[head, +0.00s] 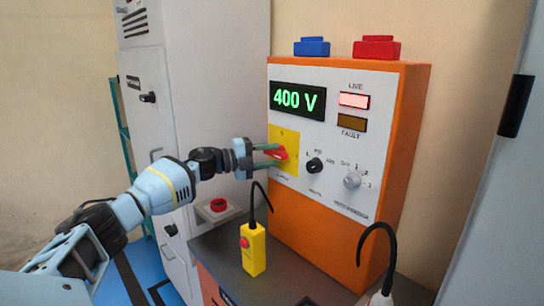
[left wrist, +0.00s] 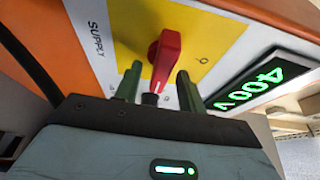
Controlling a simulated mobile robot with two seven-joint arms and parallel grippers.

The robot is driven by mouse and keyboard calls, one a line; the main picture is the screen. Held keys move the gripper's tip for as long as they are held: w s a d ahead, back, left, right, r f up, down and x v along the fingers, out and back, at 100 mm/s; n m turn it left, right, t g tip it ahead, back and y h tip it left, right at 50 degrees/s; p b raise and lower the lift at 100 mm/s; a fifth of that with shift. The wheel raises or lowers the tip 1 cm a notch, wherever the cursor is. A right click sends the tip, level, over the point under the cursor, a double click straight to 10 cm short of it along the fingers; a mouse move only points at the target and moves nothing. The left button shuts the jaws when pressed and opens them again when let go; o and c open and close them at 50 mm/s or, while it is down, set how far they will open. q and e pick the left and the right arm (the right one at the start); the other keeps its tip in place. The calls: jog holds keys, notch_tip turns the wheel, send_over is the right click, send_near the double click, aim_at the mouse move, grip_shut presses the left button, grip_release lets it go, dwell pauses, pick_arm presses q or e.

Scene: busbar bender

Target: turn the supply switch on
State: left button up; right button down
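The supply switch is a red knob (head: 278,153) on a yellow plate (head: 288,138) at the left of the orange cabinet's white front panel. In the left wrist view the red knob (left wrist: 164,58) stands out from the yellow plate, by the word SUPPLY. My left gripper (head: 272,155) is at the switch, one green finger on each side of the knob. In the left wrist view the fingers (left wrist: 157,84) are apart, with gaps beside the knob, so it looks open. The display (head: 298,100) reads 400 V and the LIVE lamp (head: 354,101) looks lit pink. My right gripper is not in view.
A black knob (head: 315,165) and a grey knob (head: 352,181) sit right of the switch. A yellow pendant (head: 253,250) with a cable stands on the dark bench in front. Blue (head: 312,47) and red (head: 377,48) blocks sit on the cabinet. The FAULT lamp (head: 352,122) looks dull amber.

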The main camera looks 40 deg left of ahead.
pick_arm(q)
jog(key=b+v, duration=0.1)
jog(key=v, duration=0.6)
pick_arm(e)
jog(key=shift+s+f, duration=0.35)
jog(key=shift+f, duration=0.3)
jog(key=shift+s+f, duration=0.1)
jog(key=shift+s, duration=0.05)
